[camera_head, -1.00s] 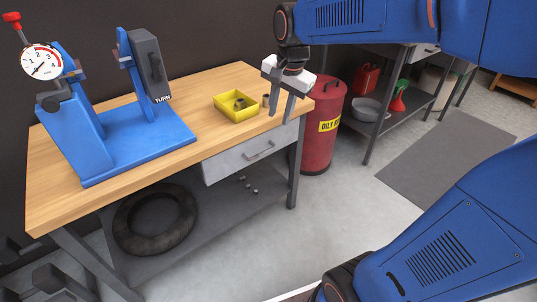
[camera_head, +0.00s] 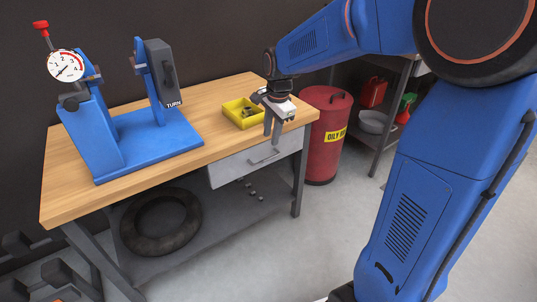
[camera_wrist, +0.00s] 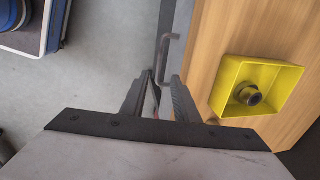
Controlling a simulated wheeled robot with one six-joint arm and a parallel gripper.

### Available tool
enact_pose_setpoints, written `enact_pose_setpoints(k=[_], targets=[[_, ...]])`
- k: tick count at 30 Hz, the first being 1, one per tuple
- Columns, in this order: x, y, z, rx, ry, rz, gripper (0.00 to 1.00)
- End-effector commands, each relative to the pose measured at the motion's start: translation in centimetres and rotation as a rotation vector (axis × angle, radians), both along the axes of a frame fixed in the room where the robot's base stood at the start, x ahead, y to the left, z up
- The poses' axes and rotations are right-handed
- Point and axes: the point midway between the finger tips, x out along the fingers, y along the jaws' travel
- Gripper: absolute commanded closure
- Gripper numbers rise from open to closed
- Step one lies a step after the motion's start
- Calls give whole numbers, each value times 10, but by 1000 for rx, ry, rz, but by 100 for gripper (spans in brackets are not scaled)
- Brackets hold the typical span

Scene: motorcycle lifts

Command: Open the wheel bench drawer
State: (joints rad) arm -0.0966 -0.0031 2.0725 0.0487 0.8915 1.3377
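The wheel bench (camera_head: 95,197) has a wooden top and a grey drawer (camera_head: 228,172) under its right front. The drawer looks closed, with a bar handle (camera_head: 264,157) on its front. My gripper (camera_head: 272,140) points down at the bench's front edge, just above the handle. Its fingers are parted and empty. In the wrist view, the handle (camera_wrist: 172,37) lies just beyond the fingertips (camera_wrist: 162,78). The fingers appear apart from it.
A yellow bin (camera_head: 240,120) with a dark part stands on the bench behind my gripper. A blue wheel stand (camera_head: 150,135) is at left. A red oily-waste can (camera_head: 325,150) stands right of the bench. A tire (camera_head: 160,225) lies on the lower shelf. Floor in front is clear.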

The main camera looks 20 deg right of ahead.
Motion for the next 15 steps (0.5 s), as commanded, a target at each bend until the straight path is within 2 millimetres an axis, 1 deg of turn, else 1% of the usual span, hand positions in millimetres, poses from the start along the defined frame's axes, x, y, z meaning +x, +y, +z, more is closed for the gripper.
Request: enact_pose_setpoints(k=[1,9,15], targets=[[1,1,-10,0,3,0,72],[9,3,-57,0,3,0,72],[15,5,-84,-1,2,1,72]])
